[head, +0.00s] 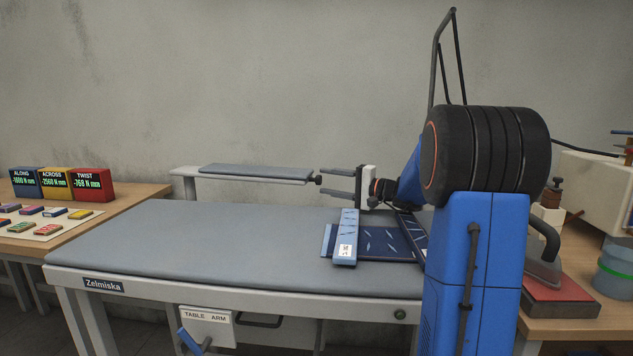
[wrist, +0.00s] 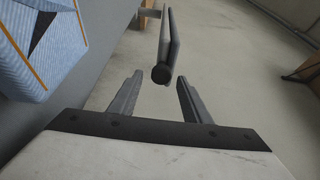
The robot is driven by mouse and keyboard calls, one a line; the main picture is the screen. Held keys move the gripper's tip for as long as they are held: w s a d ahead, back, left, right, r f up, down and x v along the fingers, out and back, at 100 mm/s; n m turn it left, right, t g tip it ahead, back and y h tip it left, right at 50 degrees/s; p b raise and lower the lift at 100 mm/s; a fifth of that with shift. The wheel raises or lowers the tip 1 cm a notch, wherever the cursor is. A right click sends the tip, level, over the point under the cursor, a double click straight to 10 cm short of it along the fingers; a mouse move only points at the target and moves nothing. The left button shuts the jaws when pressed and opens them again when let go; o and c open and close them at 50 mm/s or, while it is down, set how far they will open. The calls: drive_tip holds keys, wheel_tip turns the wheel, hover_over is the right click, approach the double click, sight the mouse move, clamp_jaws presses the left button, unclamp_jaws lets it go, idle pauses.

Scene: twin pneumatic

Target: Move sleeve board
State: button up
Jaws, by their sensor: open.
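The sleeve board (head: 255,173) is a narrow grey padded board on a pale frame, lying level behind the ironing table in the head view. A dark round knob (head: 318,179) sticks out of its right end. In the wrist view the board shows edge-on (wrist: 170,40), with the knob's round end (wrist: 161,74) towards me. My gripper (head: 325,183) is to the right of the knob, its fingers pointing left. In the wrist view my gripper (wrist: 160,77) is open and empty, with the knob at about the fingertips, between them in the picture. I cannot tell whether they touch.
The grey padded table (head: 200,240) has blue patterned cloth pieces (head: 345,238) at its right. A lever marked TABLE ARM (head: 205,318) hangs below its front. Three display boxes (head: 55,183) stand on the left bench. An iron (head: 545,270) is on the right bench.

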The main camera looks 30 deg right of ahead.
drive_tip(key=shift+v, duration=2.35)
